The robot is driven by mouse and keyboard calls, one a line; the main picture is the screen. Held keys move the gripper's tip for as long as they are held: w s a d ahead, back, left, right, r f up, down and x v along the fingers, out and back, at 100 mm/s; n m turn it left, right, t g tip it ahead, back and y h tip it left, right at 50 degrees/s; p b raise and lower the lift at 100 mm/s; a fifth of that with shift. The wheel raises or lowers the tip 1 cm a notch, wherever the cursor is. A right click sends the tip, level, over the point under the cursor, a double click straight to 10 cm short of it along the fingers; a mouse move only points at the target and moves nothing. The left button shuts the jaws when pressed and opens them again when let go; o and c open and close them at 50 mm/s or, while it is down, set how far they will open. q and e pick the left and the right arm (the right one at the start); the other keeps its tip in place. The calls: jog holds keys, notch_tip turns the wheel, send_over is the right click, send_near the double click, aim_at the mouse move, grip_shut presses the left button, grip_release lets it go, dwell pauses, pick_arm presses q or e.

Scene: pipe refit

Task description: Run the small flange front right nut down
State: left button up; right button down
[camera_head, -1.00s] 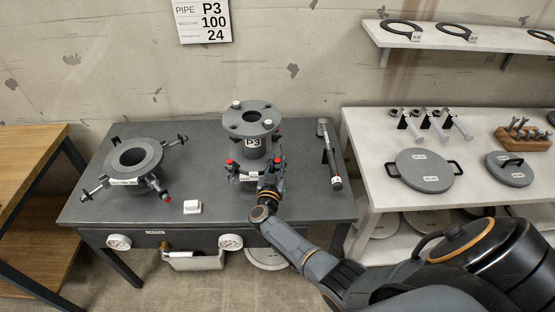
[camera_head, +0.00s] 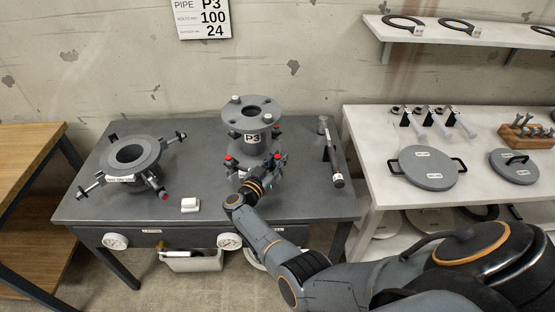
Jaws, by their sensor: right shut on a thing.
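The grey pipe spool marked P3 (camera_head: 252,118) stands upright at the middle of the grey bench. Its lower flange (camera_head: 236,171) sits on a base with several red-tipped studs around it. My right gripper (camera_head: 274,167) is at the front right of this lower flange, shut at a stud there. The front right nut is hidden by the fingers, and I cannot make out its height on the stud. My left gripper is not in view.
A wider flange fixture (camera_head: 132,157) with protruding studs stands at the bench's left. A white block (camera_head: 190,205) lies at the front. A torque wrench (camera_head: 334,163) lies right of the spool. The white table (camera_head: 385,205) at right holds round lids and tools.

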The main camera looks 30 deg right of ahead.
jog(key=c, duration=1.2)
grip_release()
jog(key=shift+o, duration=0.2)
